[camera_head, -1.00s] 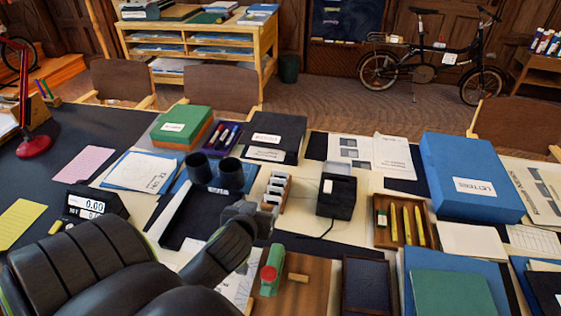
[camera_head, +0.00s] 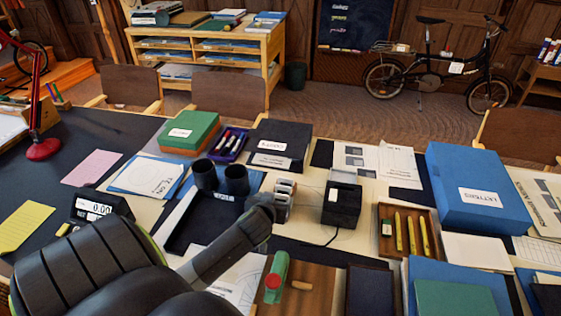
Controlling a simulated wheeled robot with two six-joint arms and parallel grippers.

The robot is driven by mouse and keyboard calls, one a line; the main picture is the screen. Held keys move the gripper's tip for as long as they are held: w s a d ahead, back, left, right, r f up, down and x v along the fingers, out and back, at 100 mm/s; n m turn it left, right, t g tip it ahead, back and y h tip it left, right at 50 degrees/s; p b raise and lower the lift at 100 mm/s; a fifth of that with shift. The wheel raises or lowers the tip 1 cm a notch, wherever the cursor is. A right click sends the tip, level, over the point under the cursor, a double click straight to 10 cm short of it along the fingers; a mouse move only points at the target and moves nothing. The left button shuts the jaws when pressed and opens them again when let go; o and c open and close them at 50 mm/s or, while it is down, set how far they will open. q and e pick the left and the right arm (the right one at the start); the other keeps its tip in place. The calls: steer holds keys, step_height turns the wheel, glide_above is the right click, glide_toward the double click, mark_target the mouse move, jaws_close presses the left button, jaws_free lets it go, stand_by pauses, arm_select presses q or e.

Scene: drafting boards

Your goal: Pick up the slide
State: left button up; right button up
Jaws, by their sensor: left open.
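Several small white-framed pieces that look like slides stand in a row in a narrow rack (camera_head: 285,189) at the middle of the table. I cannot tell which one is the slide. My left gripper (camera_head: 264,203) is at the left side of this row, close to it. Its fingers are small and mostly hidden, and I see nothing held in it. Whether it touches the rack is unclear. A black box like a slide viewer (camera_head: 343,207), with a pale patch on its front, stands right of the rack. My right gripper is out of view.
Two dark cups (camera_head: 236,181) stand behind my left forearm. A green-and-red tool (camera_head: 277,276) lies on a brown board in front. A wooden tray (camera_head: 387,247) with yellow pens and a blue letters box (camera_head: 480,188) are to the right. Little table is free.

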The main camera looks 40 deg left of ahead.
mark_target(280, 195)
arm_select(q)
steer(key=shift+d+x, duration=0.2)
steer(key=shift+x, duration=1.1)
steer(key=shift+d+x, duration=0.2)
steer(key=shift+x, duration=1.1)
steer(key=shift+w+f, duration=0.1)
steer(key=shift+f, duration=0.05)
steer(key=c, duration=1)
